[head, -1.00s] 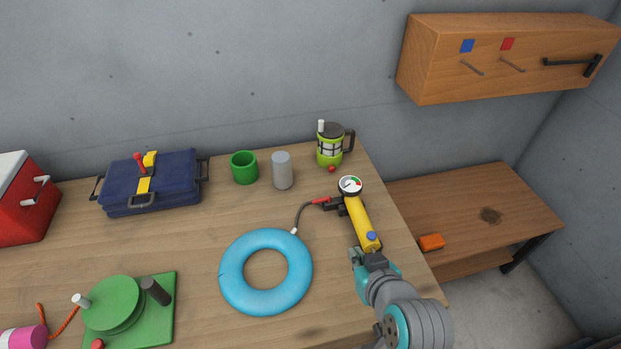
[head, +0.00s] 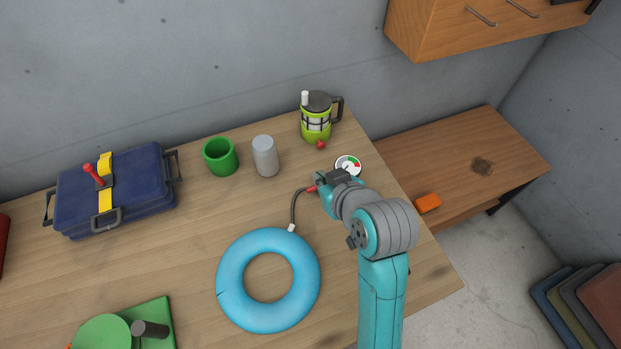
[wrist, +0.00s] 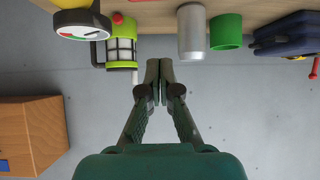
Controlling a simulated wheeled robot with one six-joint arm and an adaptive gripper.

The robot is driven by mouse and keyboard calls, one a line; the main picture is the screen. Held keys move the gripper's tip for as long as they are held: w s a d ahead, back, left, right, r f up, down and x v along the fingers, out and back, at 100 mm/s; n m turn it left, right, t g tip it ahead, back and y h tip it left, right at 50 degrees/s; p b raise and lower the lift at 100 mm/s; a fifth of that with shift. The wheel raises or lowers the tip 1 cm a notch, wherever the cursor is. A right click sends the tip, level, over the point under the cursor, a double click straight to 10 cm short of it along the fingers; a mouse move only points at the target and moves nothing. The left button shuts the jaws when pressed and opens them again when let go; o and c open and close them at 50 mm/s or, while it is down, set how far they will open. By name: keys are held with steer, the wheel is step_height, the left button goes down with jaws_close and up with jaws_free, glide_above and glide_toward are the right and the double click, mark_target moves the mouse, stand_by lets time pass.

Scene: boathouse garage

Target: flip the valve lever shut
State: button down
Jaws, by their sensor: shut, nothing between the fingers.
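The pump's gauge (head: 348,165) is white-faced with a green and red scale. It also shows at the upper left of the wrist view (wrist: 83,25). The yellow pump body is mostly hidden behind my arm in the head view. A dark hose (head: 294,208) with a red end piece (head: 313,189) runs from the blue ring float (head: 230,265) to the pump. I cannot tell whether that red piece is the valve lever. My gripper (wrist: 160,68) is shut and empty. In the head view it is over the pump, close beside the gauge and red piece, its fingertips mostly hidden.
A green lantern-like jug (head: 316,122), a grey cylinder (head: 265,157) and a green cup (head: 220,158) stand behind the pump. A blue case (head: 125,190) is at the left. A wooden cabinet (head: 440,30) hangs at the upper right. Bare tabletop lies left of the float.

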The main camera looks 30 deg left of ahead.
mark_target(312, 188)
steer(key=shift+f, duration=0.1)
steer(key=x, duration=1)
steer(key=shift+s+d+f, duration=0.55)
steer(key=shift+s+d, duration=0.05)
steer(key=shift+d, duration=0.25)
steer(key=shift+s+d+f, duration=0.4)
steer(key=shift+d+f, duration=0.05)
steer(key=shift+d, duration=0.05)
